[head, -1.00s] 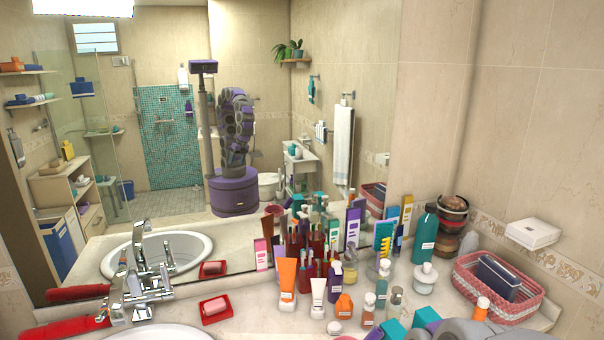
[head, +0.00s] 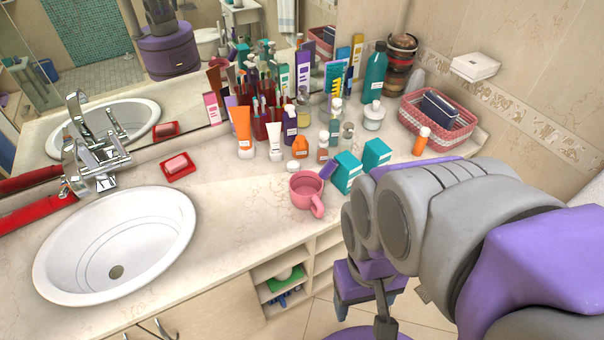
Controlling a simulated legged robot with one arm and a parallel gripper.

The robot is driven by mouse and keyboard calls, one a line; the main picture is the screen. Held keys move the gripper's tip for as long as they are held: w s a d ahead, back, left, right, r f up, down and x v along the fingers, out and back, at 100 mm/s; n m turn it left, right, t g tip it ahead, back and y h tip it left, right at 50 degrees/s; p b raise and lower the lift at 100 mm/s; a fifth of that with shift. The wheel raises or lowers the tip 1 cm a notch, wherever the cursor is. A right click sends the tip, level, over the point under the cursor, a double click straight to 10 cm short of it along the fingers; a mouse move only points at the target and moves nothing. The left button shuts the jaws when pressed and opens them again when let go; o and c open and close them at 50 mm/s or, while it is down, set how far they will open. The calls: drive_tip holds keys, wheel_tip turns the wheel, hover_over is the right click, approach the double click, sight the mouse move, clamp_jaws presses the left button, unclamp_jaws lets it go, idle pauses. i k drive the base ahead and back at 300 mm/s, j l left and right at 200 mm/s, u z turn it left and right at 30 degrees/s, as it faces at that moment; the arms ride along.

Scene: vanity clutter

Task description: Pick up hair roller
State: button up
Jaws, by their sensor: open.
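I cannot pick out a hair roller for certain among the small items on the vanity counter (head: 240,215). Many bottles and tubes stand in a dense group by the mirror and hide parts of one another. What looks like my gripper (head: 372,302) hangs low beyond the front edge of the counter, below my grey and purple arm. It has a purple body with prongs spread apart, looks open, and holds nothing that I can see. It is apart from the counter items. My arm covers the right front of the view.
A pink mug (head: 305,190) stands near the front edge, beside teal boxes (head: 347,172). A pink woven basket (head: 438,120) is at the right back. A white sink (head: 115,245) and red soap dish (head: 177,166) are at left. The counter between sink and mug is clear.

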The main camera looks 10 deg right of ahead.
sight(331, 165)
drive_tip(key=z, duration=0.9)
drive_tip(key=k+j+z, duration=0.25)
drive_tip(key=z, duration=0.15)
drive_tip(key=k+j+z, duration=0.2)
drive_tip(key=z, duration=0.15)
drive_tip(key=k, duration=0.1)
